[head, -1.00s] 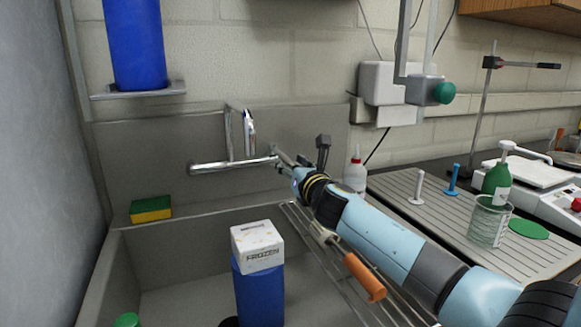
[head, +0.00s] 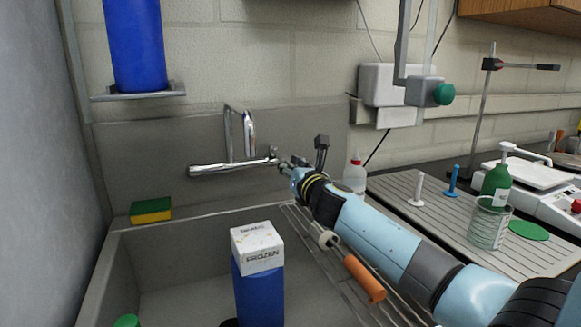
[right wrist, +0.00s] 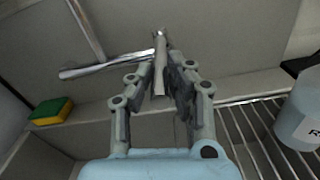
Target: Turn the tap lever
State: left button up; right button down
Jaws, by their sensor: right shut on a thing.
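The chrome tap (head: 235,165) is on the grey back panel above the sink, with a horizontal bar body and a bent spout. Its lever is at the right end of the bar, mostly hidden by my gripper in the head view. In the right wrist view the lever (right wrist: 160,66) is a silver bar between my fingers, pointing towards the palm. My right gripper (head: 284,164) is at the tap's right end, shut on the lever; its fingers (right wrist: 170,88) lie on either side of it. My left gripper is in neither view.
A blue container with a white box (head: 257,247) on top stands in the sink. A sponge (head: 150,210) lies on the left rim. A wire rack with an orange-handled tool (head: 364,278) lies below my right arm. A white bottle (head: 355,175) stands right of the gripper.

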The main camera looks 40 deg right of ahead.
jog(key=shift+d, duration=0.1)
jog(key=d+n+g+y+b, duration=0.1)
jog(key=d+n+y+b, duration=0.6)
jog(key=y, duration=0.4)
jog(key=shift+w+d+n+y+b, duration=0.35)
jog(key=shift+d+b, duration=0.35)
jog(key=shift+b, duration=0.55)
jog(key=c, duration=1.2)
grip_release()
jog(key=shift+w+a, duration=0.1)
jog(key=shift+c, duration=0.2)
